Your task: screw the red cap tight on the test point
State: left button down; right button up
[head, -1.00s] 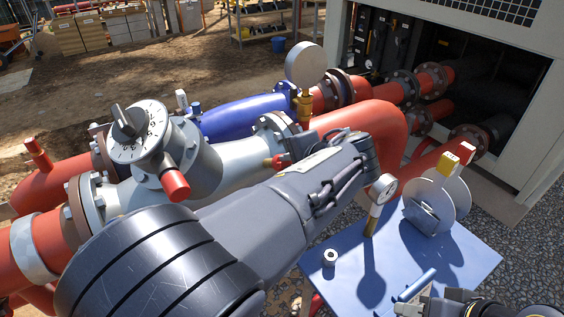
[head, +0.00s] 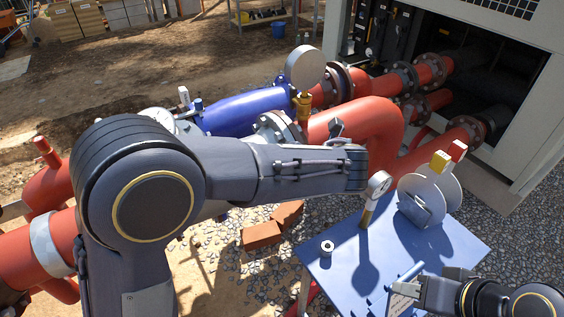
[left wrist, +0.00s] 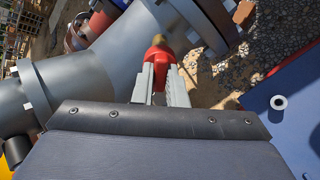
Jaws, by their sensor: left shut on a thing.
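In the left wrist view, my left gripper (left wrist: 161,85) is shut on the red cap (left wrist: 160,54), with both grey fingers along its sides. A brass-coloured end (left wrist: 158,40), which looks like the test point, shows right at the cap's far side, against the grey pipe (left wrist: 115,60). I cannot tell how far the cap sits on it.
Red pipes (head: 345,122) and a blue pipe section (head: 240,111) run behind my arm. Bricks (head: 262,234) lie on the ground.

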pick_arm(q)
jog(key=m, duration=0.6)
jog(key=c, duration=1.4)
grip_release()
jog(key=shift+f, duration=0.1)
jog(key=shift+o, duration=0.5)
jog(key=shift+w, duration=0.1)
